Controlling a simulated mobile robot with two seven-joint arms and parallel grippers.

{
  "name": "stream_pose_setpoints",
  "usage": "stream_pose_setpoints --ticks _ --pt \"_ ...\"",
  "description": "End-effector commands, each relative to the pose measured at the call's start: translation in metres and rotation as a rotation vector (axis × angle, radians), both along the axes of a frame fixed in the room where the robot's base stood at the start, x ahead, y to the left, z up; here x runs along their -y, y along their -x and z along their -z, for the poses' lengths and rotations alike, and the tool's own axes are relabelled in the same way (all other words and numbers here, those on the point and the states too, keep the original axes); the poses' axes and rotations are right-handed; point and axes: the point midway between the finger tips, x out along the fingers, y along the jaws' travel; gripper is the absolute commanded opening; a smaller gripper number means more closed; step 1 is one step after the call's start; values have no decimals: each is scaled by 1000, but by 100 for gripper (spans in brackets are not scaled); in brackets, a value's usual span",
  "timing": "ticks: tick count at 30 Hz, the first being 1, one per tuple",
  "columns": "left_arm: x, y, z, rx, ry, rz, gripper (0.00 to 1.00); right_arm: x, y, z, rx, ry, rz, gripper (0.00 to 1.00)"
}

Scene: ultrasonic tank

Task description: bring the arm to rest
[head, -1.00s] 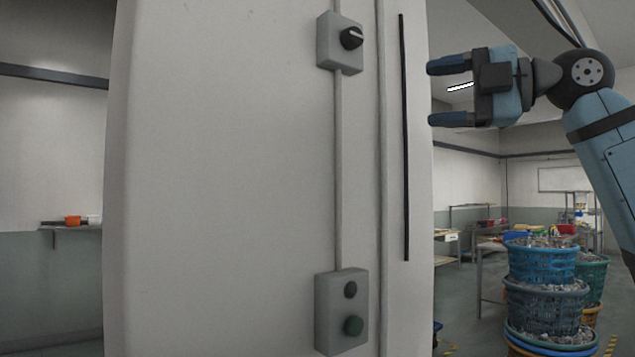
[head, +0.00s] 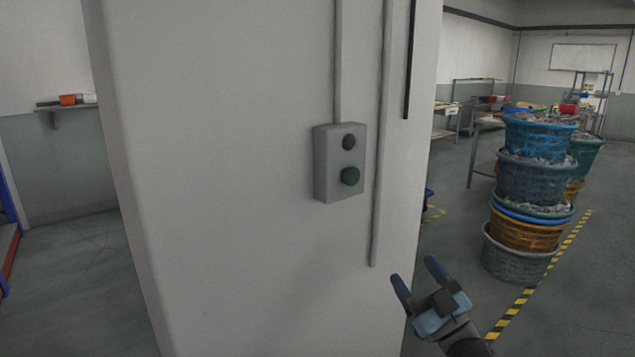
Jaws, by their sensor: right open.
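My right gripper (head: 418,277) is at the lower right of the head view, in front of the right edge of the pale cabinet or column (head: 230,240). Its two blue fingers are apart and nothing is between them. It points up and to the left, below the grey button box (head: 338,163), and looks empty. Only the gripper and a short piece of my right wrist show. My left gripper is not in the view.
The button box has a black and a green button. A stack of filled baskets (head: 530,180) stands to the right, beside yellow-black floor tape (head: 520,300). Worktables (head: 485,135) stand behind. A shelf (head: 70,105) is on the left wall. Open floor lies at the right.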

Motion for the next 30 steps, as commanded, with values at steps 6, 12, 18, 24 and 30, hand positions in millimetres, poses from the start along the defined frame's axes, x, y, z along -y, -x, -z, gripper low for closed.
stream_pose_setpoints --ticks 6,12,18,24,30 --pt "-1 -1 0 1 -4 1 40 14 61 151 -409 -58 149 68" --pt "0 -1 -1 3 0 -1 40 17 146 265 -780 -39 223 68" --pt "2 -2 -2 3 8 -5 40 13 225 331 -1045 -4 231 68" --pt "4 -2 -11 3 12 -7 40 8 292 360 -1241 30 212 68" --pt "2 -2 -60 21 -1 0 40 11 289 313 -1213 45 219 68"
